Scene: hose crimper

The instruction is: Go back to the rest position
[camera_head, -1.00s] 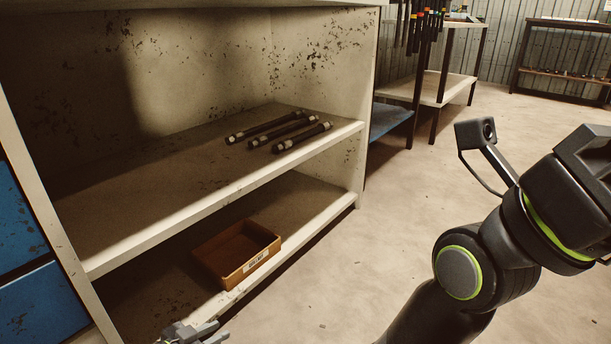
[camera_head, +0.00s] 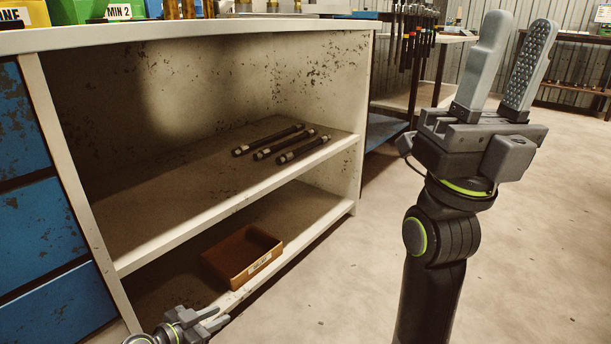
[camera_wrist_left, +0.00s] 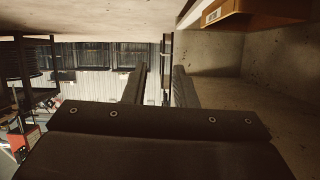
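My right gripper (camera_head: 519,19) stands upright at the right of the head view. Its two grey fingers point up, apart, with nothing between them. My left gripper (camera_head: 219,317) is low at the bottom edge, by the front of the lower shelf and just below the cardboard box (camera_head: 236,262). In the left wrist view my left gripper's (camera_wrist_left: 160,67) two dark fingers are apart with nothing between them. Three dark hoses (camera_head: 281,143) with light end fittings lie side by side on the middle shelf, clear of both grippers.
The workbench (camera_head: 190,31) holds green bins (camera_head: 80,10) on top and has blue drawers (camera_head: 38,215) at left. The labelled box sits on the lower shelf, and shows in the left wrist view (camera_wrist_left: 240,14). Tools (camera_head: 412,38) hang behind. Floor (camera_head: 540,240) at right is clear.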

